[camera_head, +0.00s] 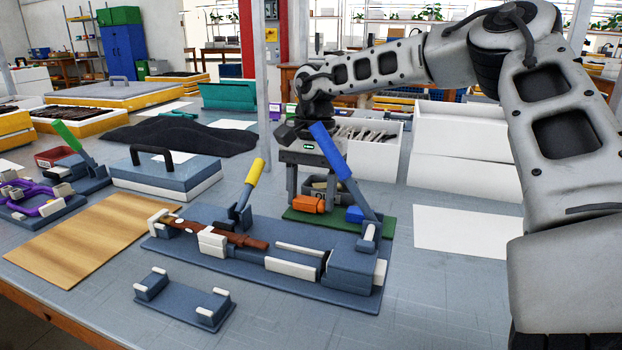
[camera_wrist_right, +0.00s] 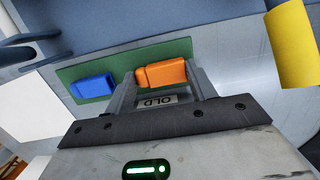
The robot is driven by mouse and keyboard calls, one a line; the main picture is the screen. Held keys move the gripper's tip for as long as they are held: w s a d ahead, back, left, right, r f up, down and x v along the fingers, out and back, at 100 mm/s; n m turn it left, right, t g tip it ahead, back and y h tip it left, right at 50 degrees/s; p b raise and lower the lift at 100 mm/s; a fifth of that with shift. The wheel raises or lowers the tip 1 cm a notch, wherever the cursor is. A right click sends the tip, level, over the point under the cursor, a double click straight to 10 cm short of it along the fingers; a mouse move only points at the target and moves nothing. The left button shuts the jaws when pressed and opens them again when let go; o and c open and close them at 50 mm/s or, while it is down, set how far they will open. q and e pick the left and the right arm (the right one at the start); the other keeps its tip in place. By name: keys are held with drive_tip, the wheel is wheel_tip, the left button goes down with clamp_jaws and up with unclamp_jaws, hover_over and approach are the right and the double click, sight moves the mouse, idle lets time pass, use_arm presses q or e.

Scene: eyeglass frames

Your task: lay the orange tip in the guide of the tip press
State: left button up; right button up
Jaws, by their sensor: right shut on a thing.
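My right gripper (camera_head: 307,200) points down over the green mat (camera_head: 295,217) behind the press. It is shut on the orange tip (camera_head: 306,205), which also shows between the fingers in the wrist view (camera_wrist_right: 163,74). I cannot tell whether the tip touches the mat. The blue tip (camera_head: 354,214) lies on the mat to the right. The blue-grey tip press (camera_head: 340,287) stands in front, with a raised blue lever (camera_head: 335,157) and a raised yellow lever (camera_head: 251,180). A brown temple (camera_head: 228,234) lies in its left part. My left gripper is out of view.
A grey box marked OLD (camera_wrist_right: 155,100) stands close behind the orange tip. A small blue-grey stand (camera_head: 185,305) and a wooden board (camera_head: 85,240) are at the left. White trays (camera_head: 465,150) stand behind. A white sheet (camera_head: 468,232) lies at the right.

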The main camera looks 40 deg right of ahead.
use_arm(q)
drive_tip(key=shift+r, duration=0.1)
use_arm(e)
drive_tip(key=shift+f, duration=0.1)
drive_tip(key=shift+f, duration=0.15)
drive_tip(key=o, duration=1)
drive_tip(key=shift+c, duration=0.2)
drive_tip(key=r, duration=0.3)
drive_tip(key=shift+w+d+r+p, duration=0.1)
drive_tip(key=shift+d+r+p, duration=0.1)
drive_tip(key=shift+p, duration=0.2)
use_arm(q)
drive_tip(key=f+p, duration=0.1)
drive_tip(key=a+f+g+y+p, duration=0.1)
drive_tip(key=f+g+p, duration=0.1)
drive_tip(key=p, duration=0.1)
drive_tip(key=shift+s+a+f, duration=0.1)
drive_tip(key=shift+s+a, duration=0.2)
use_arm(e)
wheel_tip(320, 180, up, 13)
drive_tip(key=d, duration=0.1)
drive_tip(key=shift+w+d+f, duration=0.2)
drive_tip(key=shift+w, duration=0.1)
